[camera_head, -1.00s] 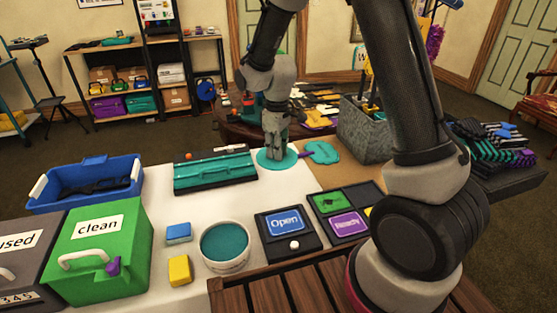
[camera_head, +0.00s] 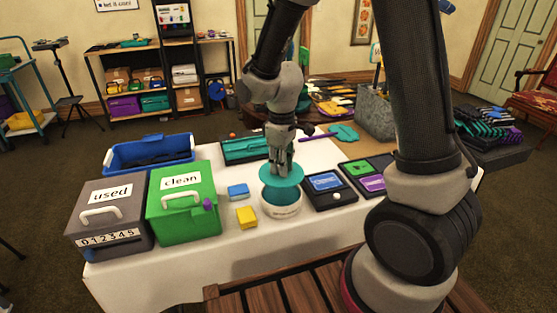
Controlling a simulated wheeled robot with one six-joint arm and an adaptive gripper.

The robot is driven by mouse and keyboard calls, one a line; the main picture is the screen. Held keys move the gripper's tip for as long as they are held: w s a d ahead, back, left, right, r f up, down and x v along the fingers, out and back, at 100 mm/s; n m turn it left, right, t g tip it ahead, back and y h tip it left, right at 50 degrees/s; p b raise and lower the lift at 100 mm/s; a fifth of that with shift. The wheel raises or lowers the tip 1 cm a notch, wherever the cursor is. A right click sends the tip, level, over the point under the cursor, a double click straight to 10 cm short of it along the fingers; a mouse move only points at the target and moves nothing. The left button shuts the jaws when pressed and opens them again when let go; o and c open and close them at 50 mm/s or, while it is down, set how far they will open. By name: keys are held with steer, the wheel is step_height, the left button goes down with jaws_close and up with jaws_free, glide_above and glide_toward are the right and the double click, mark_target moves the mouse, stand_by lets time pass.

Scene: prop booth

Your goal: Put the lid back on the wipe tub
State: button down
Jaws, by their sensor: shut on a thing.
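The teal round lid (camera_head: 268,178) is held above the tub by my gripper (camera_head: 282,172). The lid looks tilted, and part of the tub's opening shows below its front edge. My gripper is shut on the lid from above. The fingertips are partly hidden against the lid, and I cannot tell whether the lid touches the tub's far rim.
Left of the tub lie a blue sponge (camera_head: 238,192) and a yellow sponge (camera_head: 246,217). The green "clean" box (camera_head: 184,222) and grey "used" box (camera_head: 112,222) stand further left. The "Open" sign panel (camera_head: 328,190) is close on the right. A teal case (camera_head: 242,148) lies behind.

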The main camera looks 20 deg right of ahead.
steer(key=shift+w+f, duration=0.1)
steer(key=shift+f, duration=3)
steer(key=shift+f, duration=0.15)
steer(key=c, duration=0.8)
jaws_free()
steer(key=shift+o, duration=0.2)
steer(key=shift+r, duration=3.5)
jaws_close()
